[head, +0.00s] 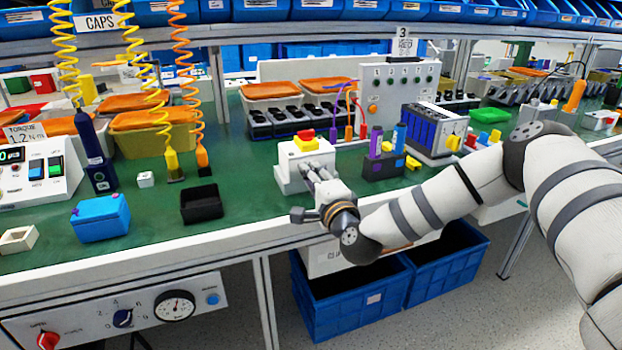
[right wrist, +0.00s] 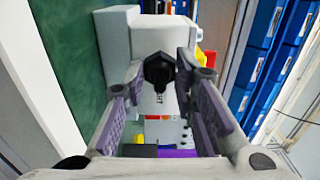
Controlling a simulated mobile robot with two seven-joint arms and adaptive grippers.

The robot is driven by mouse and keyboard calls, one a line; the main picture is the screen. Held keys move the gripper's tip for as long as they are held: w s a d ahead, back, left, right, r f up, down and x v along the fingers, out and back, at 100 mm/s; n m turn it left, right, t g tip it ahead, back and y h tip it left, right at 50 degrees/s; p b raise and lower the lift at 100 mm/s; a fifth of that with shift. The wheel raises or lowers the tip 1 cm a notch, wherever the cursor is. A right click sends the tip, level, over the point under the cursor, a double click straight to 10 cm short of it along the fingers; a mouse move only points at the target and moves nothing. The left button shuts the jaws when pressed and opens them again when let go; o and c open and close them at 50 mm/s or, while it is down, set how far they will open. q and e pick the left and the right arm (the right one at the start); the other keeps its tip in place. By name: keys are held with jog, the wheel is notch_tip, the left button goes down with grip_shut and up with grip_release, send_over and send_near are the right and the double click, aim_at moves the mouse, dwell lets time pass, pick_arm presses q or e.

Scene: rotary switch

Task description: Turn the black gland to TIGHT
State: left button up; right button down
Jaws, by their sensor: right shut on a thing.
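The black gland (right wrist: 159,71) is a dark hex-shaped knob on the front of a white box (right wrist: 116,35). In the right wrist view it sits between the purple-grey finger pads of my right gripper (right wrist: 160,82), which is shut on it. Part of a label ending in "HT" (right wrist: 158,99) shows beside the gland. In the head view the white box (head: 291,160) carries a red button on a yellow base (head: 304,142). My right gripper (head: 308,172) is at its front face and hides the gland. My left gripper is not in view.
A dark holder (head: 383,165) with purple and blue items stands just right of the white box. A black bin (head: 201,203) and a blue box (head: 100,218) sit on the green bench to the left. Coiled hoses hang above. Blue crates (head: 350,300) stand below.

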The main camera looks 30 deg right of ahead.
dwell(0.3)
jog(key=c, duration=1.3)
grip_release()
jog(key=v, duration=1.2)
jog(key=shift+f, duration=0.1)
